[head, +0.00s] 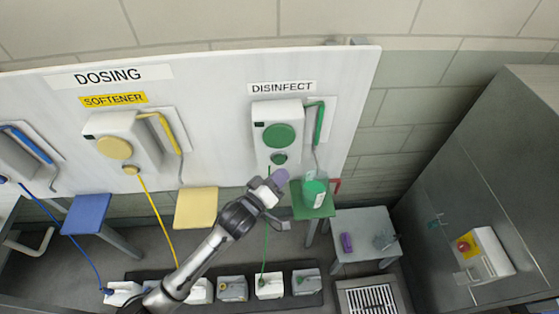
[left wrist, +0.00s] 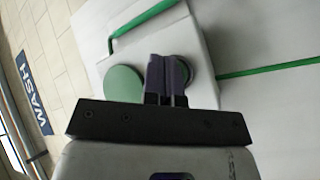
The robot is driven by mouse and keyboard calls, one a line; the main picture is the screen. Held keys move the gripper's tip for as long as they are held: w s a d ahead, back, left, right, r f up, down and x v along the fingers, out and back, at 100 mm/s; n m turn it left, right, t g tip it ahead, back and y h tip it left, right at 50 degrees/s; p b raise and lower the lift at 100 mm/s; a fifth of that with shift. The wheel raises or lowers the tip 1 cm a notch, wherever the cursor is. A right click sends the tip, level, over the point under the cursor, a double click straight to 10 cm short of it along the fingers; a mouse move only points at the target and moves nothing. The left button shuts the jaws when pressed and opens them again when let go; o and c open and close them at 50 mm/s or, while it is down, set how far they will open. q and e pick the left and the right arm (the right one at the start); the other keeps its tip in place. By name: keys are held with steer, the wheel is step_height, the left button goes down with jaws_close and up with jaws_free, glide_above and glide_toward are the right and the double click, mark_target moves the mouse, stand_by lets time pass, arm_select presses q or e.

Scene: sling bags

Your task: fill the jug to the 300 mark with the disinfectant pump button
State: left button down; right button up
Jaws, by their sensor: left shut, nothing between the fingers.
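The DISINFECT dispenser is a white box (head: 262,150) on the wall panel. It has a large green disc (head: 279,136) and a smaller green button (head: 279,158) below it. My left gripper (head: 280,177) is shut and empty, just below and in front of the small button. In the left wrist view its fingers (left wrist: 167,78) partly cover the small button (left wrist: 188,72), beside the large disc (left wrist: 123,84); I cannot tell whether they touch. The jug (head: 314,190), clear with green in it and a pale label, stands on the green shelf (head: 325,211) under the green spout pipe (head: 319,125). Its marks are unreadable.
The yellow softener dispenser (head: 127,138) and yellow shelf (head: 196,208) are left. Several canisters, including a white one (head: 269,286), stand on the floor below.

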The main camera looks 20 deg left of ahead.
arm_select(q)
steer(key=s, duration=0.1)
steer(key=s+d+p, duration=0.2)
steer(key=s, duration=0.1)
steer(key=shift+s+d, duration=0.1)
stand_by(0.8)
